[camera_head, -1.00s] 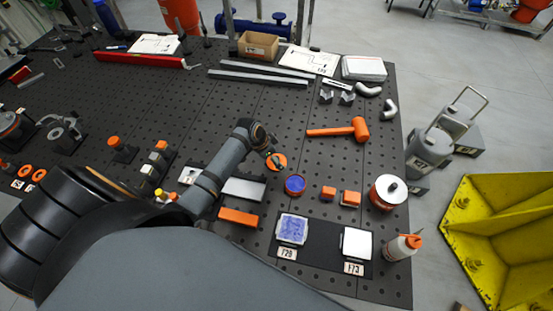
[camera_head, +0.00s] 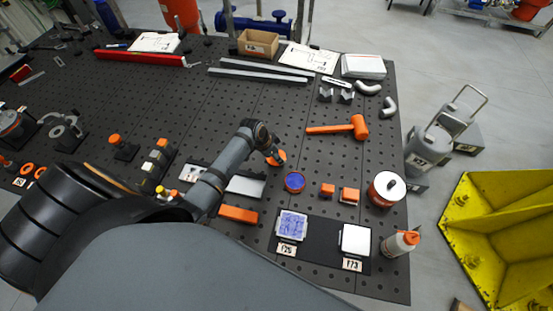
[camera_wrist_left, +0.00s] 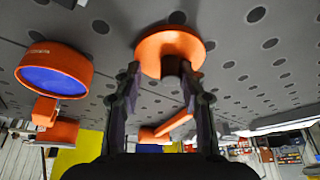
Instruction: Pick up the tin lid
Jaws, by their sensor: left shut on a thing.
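The tin lid (camera_head: 278,158) is a small orange disc on the pegboard table, just left of and beyond the open tin. My left gripper (camera_head: 270,153) is shut on it. My right gripper is not in view.
Two small orange blocks (camera_head: 350,196) stand right of the tin, with a white-lidded orange can (camera_head: 386,190) beyond them. An orange mallet (camera_head: 345,128) lies behind. A grey plate (camera_head: 247,186) and an orange bar (camera_head: 238,215) lie nearer. The board behind the lid is mostly clear.

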